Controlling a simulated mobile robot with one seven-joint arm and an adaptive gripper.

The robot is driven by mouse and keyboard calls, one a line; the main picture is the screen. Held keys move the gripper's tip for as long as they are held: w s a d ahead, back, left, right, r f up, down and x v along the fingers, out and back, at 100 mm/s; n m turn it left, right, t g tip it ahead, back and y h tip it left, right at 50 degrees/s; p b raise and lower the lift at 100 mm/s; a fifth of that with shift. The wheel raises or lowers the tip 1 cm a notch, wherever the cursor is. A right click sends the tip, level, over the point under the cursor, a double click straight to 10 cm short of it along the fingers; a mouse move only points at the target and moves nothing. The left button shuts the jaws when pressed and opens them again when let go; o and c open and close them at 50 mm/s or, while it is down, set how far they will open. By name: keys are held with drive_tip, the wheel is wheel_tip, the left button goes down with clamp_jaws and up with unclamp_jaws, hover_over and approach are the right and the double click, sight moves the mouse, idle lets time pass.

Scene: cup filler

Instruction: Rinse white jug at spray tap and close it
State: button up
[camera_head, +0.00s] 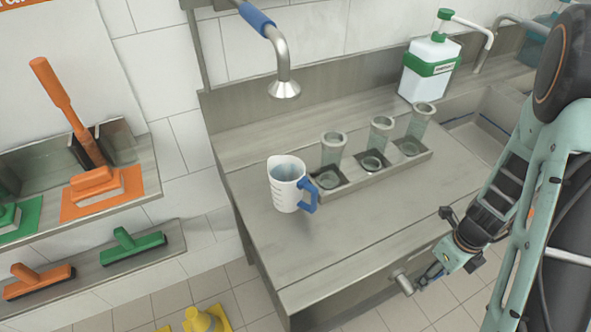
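The white jug (284,194) with a blue handle stands upright on the steel counter, below and in line with the spray tap. Its open top faces up, and the handle points right. The spray tap (284,88) has a blue grip and a metal head that points down above the jug. No water stream shows. My gripper (431,276) is at the counter's front edge, right beside a round metal knob or pipe end (403,283) on the front panel. Its fingers are small and dark here; I cannot tell whether they touch the metal part or how far they are apart.
A steel rack (372,181) with several glass cups stands right of the jug. A white and green soap bottle (431,66) stands behind it, by a sink (480,124). Orange and green brushes sit on shelves at left. The counter (267,228) is clear in front of the jug.

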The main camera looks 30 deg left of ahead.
drive_tip(key=shift+w+d+f+g+y, duration=0.1)
drive_tip(key=shift+d+f+g+y, duration=0.05)
drive_tip(key=shift+f+g+y, duration=0.85)
drive_tip(key=shift+f+g, duration=0.15)
drive_tip(key=shift+g, duration=0.25)
drive_tip(key=shift+f+g+y, duration=0.35)
drive_tip(key=shift+g+y, duration=0.05)
drive_tip(key=shift+g, duration=0.1)
idle(6.1)
